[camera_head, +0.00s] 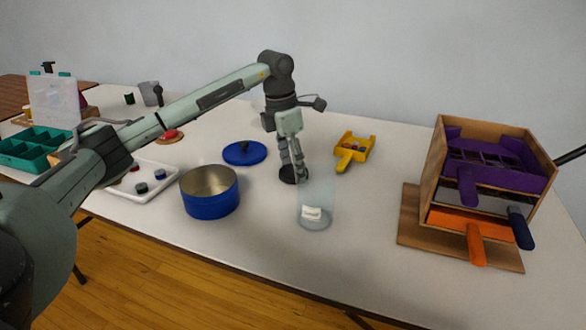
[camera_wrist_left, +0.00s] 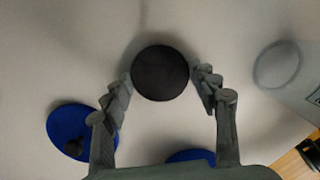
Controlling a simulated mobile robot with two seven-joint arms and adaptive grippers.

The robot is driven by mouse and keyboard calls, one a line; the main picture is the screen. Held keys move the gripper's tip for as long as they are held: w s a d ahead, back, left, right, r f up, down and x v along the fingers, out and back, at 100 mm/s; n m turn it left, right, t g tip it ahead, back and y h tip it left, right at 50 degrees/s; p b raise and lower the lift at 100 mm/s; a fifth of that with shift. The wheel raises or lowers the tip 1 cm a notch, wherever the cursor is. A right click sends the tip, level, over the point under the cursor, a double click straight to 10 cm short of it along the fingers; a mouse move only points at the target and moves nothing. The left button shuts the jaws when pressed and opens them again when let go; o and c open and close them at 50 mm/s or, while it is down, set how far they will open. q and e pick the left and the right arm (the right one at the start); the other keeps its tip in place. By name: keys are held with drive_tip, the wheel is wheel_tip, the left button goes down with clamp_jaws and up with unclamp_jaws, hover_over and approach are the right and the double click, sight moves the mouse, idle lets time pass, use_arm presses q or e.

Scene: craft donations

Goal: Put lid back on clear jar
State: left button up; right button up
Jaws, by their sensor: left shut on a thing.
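My left gripper (camera_head: 291,164) points down over the table and is shut on a round black lid (camera_head: 291,178). In the left wrist view the lid (camera_wrist_left: 160,73) lies between the two fingertips. I cannot tell whether the lid touches the table or hangs just above it. The clear jar (camera_head: 317,198) stands upright and open on the table, in front and slightly right of the gripper, with a white item inside. It also shows at the right of the left wrist view (camera_wrist_left: 277,64). My right gripper is not in view.
A blue pot (camera_head: 210,200) stands left of the jar, with its blue lid (camera_head: 244,153) behind it. A yellow scoop-like tray (camera_head: 354,150) lies behind right. A wooden drawer unit (camera_head: 430,190) stands at right. A white tray (camera_head: 155,190) is at left. Table around the jar is clear.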

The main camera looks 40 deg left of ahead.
use_arm(q)
drive_tip(key=shift+r, duration=0.55)
wheel_tip(320, 180, up, 3)
drive_tip(key=shift+w+f, duration=0.1)
drive_tip(key=s+a+r, duration=0.1)
drive_tip(key=s+r, duration=0.2)
drive_tip(key=s, duration=0.3)
drive_tip(key=s+a+r+b, duration=0.1)
drive_tip(key=s+r, duration=0.3)
drive_tip(key=s, duration=0.1)
drive_tip(key=shift+s, duration=0.35)
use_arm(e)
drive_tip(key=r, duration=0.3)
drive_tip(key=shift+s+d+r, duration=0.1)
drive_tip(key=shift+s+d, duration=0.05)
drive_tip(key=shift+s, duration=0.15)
use_arm(q)
drive_tip(key=shift+s, duration=0.1)
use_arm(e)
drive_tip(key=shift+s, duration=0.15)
